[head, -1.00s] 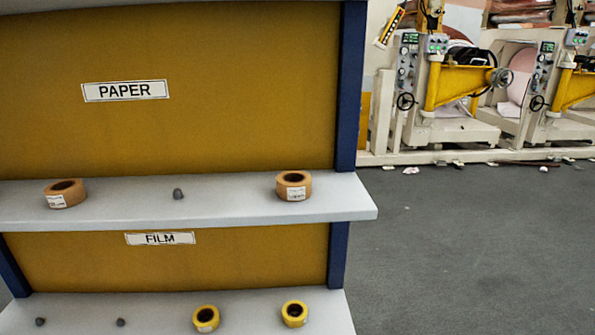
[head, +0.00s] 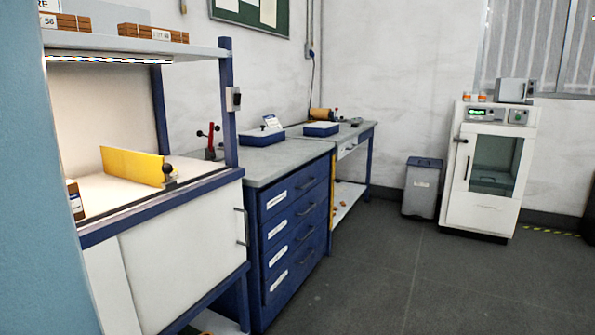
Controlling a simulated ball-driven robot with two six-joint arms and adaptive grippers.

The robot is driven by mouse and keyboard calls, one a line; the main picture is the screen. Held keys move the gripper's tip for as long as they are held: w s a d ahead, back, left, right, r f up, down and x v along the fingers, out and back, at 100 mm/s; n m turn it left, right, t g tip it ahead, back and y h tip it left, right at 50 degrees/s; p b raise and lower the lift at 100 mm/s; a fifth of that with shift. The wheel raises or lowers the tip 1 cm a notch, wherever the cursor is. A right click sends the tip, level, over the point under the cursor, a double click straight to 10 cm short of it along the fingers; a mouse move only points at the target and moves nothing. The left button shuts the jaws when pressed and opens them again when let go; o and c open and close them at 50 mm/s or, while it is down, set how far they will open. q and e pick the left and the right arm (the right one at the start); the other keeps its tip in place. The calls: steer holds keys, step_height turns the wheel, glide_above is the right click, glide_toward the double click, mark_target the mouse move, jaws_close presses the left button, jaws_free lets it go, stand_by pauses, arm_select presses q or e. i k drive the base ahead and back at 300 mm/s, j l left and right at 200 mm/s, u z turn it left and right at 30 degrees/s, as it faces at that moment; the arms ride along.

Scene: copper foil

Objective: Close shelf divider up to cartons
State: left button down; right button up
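The yellow shelf divider (head: 133,166) stands upright on the pale surface of a lit bench bay at the left, with a dark round knob (head: 168,169) at its near right end. One carton (head: 74,199), brown with a white label, shows at the bay's left edge, partly hidden by a blue wall edge. A wide gap of bare surface lies between this carton and the divider. Any further cartons are hidden. Neither of my grippers is in view.
The blue wall edge (head: 38,200) fills the left side. Brown cartons (head: 153,33) sit on the upper shelf (head: 130,45). A blue drawer cabinet (head: 292,226) adjoins the bay. A bin (head: 422,187) and a white oven-like cabinet (head: 488,170) stand farther back. The grey floor at centre right is clear.

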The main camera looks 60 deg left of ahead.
mark_target(150, 169)
steer(key=u, duration=2.6)
